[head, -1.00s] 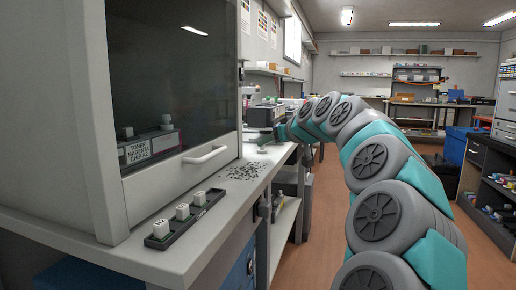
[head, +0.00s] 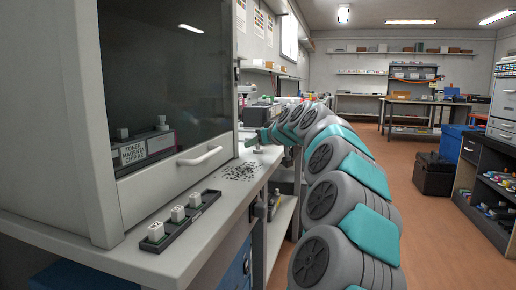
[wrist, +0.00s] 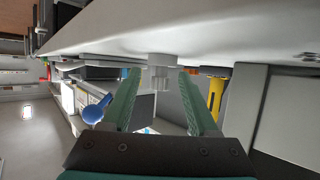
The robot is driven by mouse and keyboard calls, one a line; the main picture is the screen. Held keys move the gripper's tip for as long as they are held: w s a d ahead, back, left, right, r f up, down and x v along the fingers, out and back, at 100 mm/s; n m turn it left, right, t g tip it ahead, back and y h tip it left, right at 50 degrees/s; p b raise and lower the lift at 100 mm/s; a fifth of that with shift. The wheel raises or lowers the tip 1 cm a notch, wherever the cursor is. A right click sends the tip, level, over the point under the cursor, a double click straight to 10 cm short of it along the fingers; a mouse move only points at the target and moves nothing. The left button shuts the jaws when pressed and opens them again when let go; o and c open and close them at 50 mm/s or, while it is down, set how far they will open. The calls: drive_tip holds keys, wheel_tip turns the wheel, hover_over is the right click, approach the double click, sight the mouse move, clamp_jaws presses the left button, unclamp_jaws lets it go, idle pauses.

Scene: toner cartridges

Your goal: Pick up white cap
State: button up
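A small pale, stepped, round piece, which looks like the white cap (wrist: 158,62), is near the middle of the wrist view, against the pale worktop surface. My gripper (wrist: 160,76) is open, with one teal finger on each side of the cap and visible space between. I cannot tell how far the cap reaches between the fingers. In the head view, my gripper (head: 259,138) is low over the far part of the worktop, partly hidden by my arm. A small pale piece (head: 257,149) just below it may be the same cap.
The worktop (head: 232,200) carries a dark strip with white cubes (head: 178,214) and scattered dark bits (head: 243,172). A glass-fronted cabinet (head: 170,90) stands at left. The wrist view shows a blue rounded object (wrist: 95,112) and a yellow one (wrist: 215,95).

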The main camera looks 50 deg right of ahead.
clamp_jaws()
drive_tip(key=shift+r, duration=0.1)
idle(0.6)
